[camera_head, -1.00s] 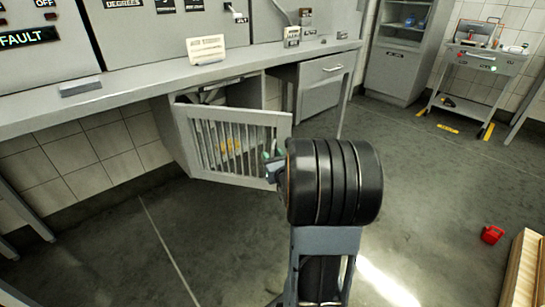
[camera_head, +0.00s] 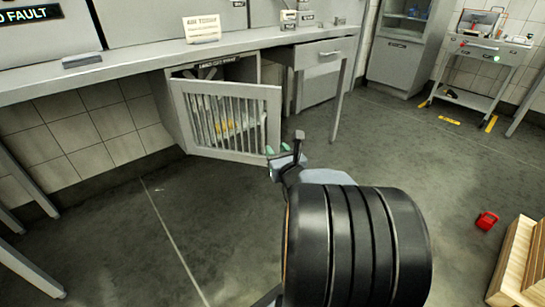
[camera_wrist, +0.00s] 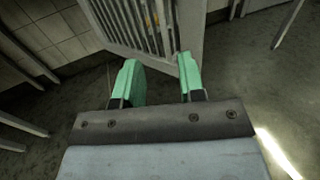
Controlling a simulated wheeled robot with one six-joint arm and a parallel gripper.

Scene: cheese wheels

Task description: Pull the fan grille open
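The fan grille (camera_head: 272,122) is a grey slatted door on the cabinet under the counter. It stands swung partly open, with a dark interior and something yellow behind its slats. My gripper (camera_head: 277,149) has green fingertips close to the grille's lower right corner in the head view. In the wrist view my gripper (camera_wrist: 160,80) has its two fingers spread with a gap between them. The grille (camera_wrist: 188,35) stands just beyond the fingers, its frame's lower corner showing near the gap and the right finger. Contact cannot be told.
The counter (camera_head: 130,75) runs above the cabinet, with a drawer unit (camera_head: 318,88) to its right. A trolley (camera_head: 490,70) stands at the back right. A red object (camera_head: 486,221) and a wooden crate (camera_head: 520,262) are at the right. The floor before the grille is clear.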

